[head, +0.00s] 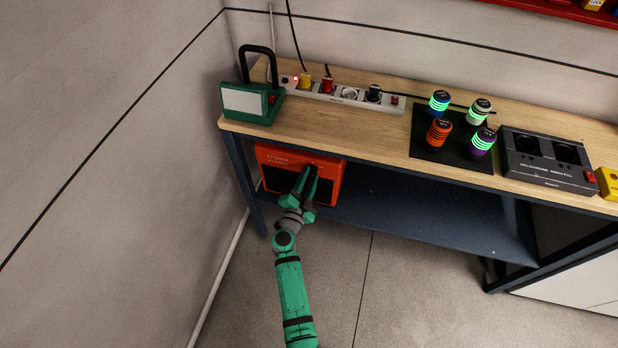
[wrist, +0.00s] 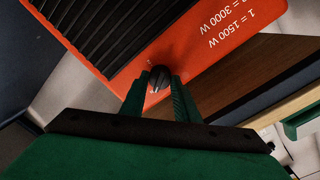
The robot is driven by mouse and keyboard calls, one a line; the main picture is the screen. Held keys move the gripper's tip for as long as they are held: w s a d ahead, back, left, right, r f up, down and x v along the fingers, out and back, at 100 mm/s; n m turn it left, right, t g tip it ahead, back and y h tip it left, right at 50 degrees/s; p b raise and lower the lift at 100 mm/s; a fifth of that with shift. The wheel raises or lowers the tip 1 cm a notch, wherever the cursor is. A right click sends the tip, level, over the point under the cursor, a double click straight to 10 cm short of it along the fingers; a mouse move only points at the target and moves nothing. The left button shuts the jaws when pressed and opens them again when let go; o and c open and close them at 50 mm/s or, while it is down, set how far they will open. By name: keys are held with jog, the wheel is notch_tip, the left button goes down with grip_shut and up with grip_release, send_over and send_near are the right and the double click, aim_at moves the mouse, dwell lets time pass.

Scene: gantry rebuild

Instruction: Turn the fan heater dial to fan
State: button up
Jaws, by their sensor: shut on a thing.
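The orange fan heater (head: 277,158) stands on the dark blue lower shelf at the left end of the workbench. In the wrist view its orange front (wrist: 200,50) shows a black grille and white print reading 1 = 1500 W and 3000 W. The round black dial (wrist: 158,78) sits on the orange panel, with a small light mark near its lower edge. My gripper (wrist: 160,88) is shut on the dial, one finger on each side of it. In the head view my gripper (head: 307,175) reaches the heater's front and hides the dial. The fan mark cannot be read.
The wooden bench top (head: 400,160) overhangs the heater. On it stand a green work lamp (head: 250,101), a power strip (head: 345,95) with plugs, several lit cylinders on a black mat (head: 424,151), and a dark socket box (head: 548,160). The shelf (head: 420,215) right of the heater is clear.

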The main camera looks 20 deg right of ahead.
jog(key=shift+f, duration=0.1)
jog(key=o, duration=1)
jog(key=shift+o, duration=0.2)
jog(key=shift+s+a, duration=0.1)
jog(key=v, duration=1)
jog(key=shift+s+a, duration=0.15)
jog(key=shift+s, duration=0.1)
jog(key=s+a+r+n+y, duration=0.3)
jog(key=s+a+r+n, duration=0.1)
jog(key=s, duration=0.8)
jog(key=s+a+r+n+t+y, duration=0.1)
jog(key=s+a+r+n+y, duration=0.2)
jog(key=s+n, duration=0.4)
jog(key=s+a+r+n+y, duration=0.4)
jog(key=s+a+r+n, duration=0.1)
jog(key=s, duration=1.2)
jog(key=shift+a+r+n, duration=0.4)
jog(key=shift+a, duration=0.1)
